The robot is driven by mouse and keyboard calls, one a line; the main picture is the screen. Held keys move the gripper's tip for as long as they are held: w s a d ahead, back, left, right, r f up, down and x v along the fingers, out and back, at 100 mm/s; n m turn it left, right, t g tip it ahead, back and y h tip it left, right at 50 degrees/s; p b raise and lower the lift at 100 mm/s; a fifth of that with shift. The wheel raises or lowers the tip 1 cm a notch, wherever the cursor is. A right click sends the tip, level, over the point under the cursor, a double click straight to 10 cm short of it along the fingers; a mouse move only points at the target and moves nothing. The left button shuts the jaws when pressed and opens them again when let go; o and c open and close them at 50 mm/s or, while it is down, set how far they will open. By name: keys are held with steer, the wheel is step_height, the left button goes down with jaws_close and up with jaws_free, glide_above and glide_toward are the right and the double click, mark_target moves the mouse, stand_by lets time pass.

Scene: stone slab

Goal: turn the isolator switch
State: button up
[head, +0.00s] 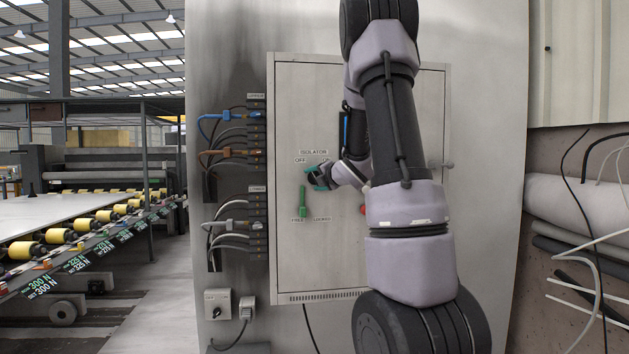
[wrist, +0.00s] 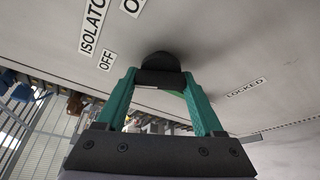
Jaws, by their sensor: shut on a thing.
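The isolator switch is a black knob (wrist: 160,62) on the cabinet door, under the ISOLATOR label (head: 314,152) with OFF and ON marks. My gripper (head: 314,178) reaches it from the right in the head view and mostly hides it there. In the wrist view its two teal fingers (wrist: 160,80) are shut on the black handle of the switch. Which mark the handle points to I cannot tell. A green lever (head: 303,203) hangs just below the gripper, above the FREE and LOCKED labels; part of it shows between the fingers.
The grey cabinet door (head: 340,262) is closed. Cable terminals (head: 256,130) line its left side. A red button (head: 363,210) sits right of the lever, partly behind my arm. A door handle (head: 441,165) is at the right. A small switch box (head: 217,304) is below left.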

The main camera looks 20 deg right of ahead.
steer(key=shift+n+g+h, duration=0.3)
steer(key=shift+n, duration=0.5)
steer(key=shift+f, duration=0.1)
steer(key=o, duration=1.4)
steer(key=v, duration=1)
steer(key=shift+s, duration=0.4)
steer(key=shift+r, duration=0.25)
